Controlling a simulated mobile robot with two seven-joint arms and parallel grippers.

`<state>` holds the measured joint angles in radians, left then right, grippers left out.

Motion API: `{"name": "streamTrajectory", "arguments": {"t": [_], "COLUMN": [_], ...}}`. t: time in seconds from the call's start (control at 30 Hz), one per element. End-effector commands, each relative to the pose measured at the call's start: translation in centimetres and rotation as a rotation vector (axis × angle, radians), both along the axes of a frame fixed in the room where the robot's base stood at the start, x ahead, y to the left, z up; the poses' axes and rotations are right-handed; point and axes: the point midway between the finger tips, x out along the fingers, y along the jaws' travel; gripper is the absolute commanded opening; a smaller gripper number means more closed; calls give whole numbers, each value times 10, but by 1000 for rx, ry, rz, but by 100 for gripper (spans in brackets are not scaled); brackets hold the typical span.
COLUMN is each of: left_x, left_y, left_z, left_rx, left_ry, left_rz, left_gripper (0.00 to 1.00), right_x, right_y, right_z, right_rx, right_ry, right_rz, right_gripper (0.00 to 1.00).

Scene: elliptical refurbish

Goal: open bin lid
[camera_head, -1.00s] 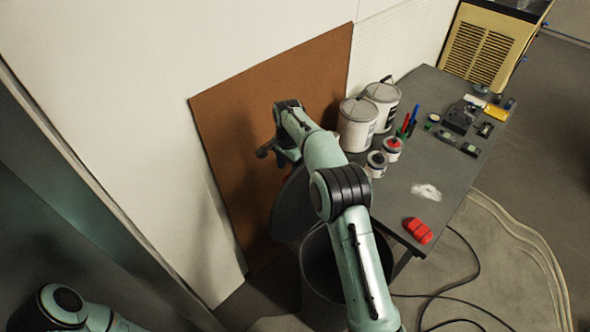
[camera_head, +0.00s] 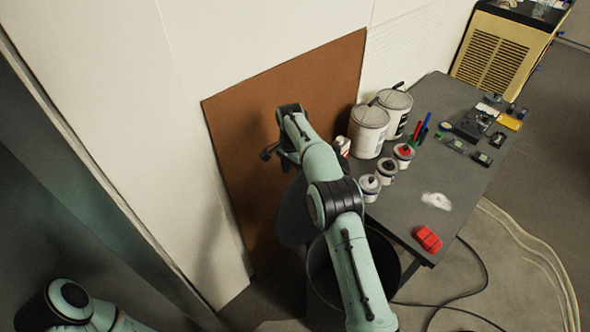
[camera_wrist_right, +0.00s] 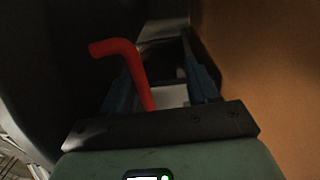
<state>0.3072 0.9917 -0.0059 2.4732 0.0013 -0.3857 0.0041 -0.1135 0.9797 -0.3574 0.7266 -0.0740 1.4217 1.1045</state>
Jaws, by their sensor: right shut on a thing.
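The round dark bin (camera_head: 387,245) stands on the floor left of the table, with its mouth partly visible behind my right arm. Its dark grey lid (camera_head: 291,222) is raised and steeply tilted, on the bin's left side near the brown board. My right arm reaches over the bin, and its gripper is hidden in the head view.
The brown board (camera_head: 240,125) leans on the white wall close to the lid. The grey table (camera_head: 400,215) to the right holds paint cans (camera_head: 368,130), pens, small tools and a red object (camera_head: 427,239). A black cable (camera_head: 483,275) lies on the floor.

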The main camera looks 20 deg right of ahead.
Motion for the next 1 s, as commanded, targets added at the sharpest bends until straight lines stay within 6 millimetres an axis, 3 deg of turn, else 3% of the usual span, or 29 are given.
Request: {"name": "streamTrajectory", "arguments": {"t": [0.03, 0.27, 0.6, 1.0], "left_x": [-1, -1, 1, 1], "left_y": [0, 0, 0, 0], "left_z": [-1, -1, 1, 1], "left_rx": [0, 0, 0, 0], "left_ry": [1, 1, -1, -1], "left_rz": [0, 0, -1, 0], "left_gripper": [43, 43, 43, 43], "right_x": [-2, -1, 5, 3], "right_y": [1, 0, 3, 3], "right_z": [-9, -4, 55, 75], "right_rx": [4, 2, 0, 0], "right_ry": [11, 9, -8, -2], "right_rz": [-1, 1, 2, 1], "right_gripper": [40, 40, 40, 40]}}
